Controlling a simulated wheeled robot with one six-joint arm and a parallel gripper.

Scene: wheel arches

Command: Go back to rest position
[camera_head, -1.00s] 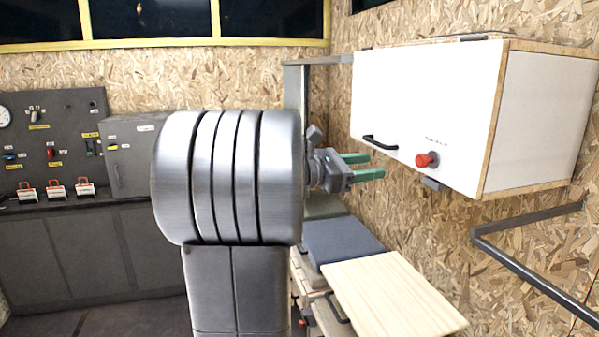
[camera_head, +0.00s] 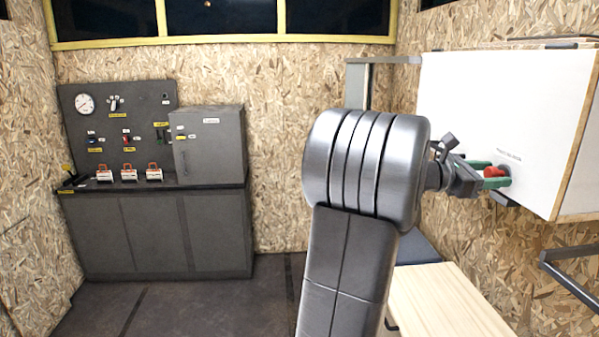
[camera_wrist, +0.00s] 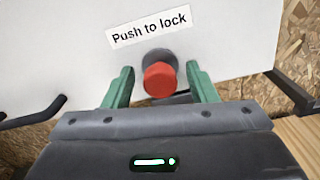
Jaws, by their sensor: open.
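My gripper (camera_head: 490,176) is at the front of a white wall cabinet (camera_head: 470,100), its green fingers open on either side of a red button (camera_head: 493,172). In the wrist view the fingers of my gripper (camera_wrist: 162,86) stand apart, left and right of the red button (camera_wrist: 160,80). A gap shows between each finger and the button. A label above the button reads "Push to lock" (camera_wrist: 150,27). My own arm hides part of the cabinet's left side in the head view.
A pale wooden board (camera_head: 445,300) lies below my gripper. A dark bar (camera_head: 575,275) sticks out from the wall at right. A black handle (camera_wrist: 35,112) is left of the button. A grey control bench (camera_head: 160,235) stands at the back left, with open floor (camera_head: 200,310) before it.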

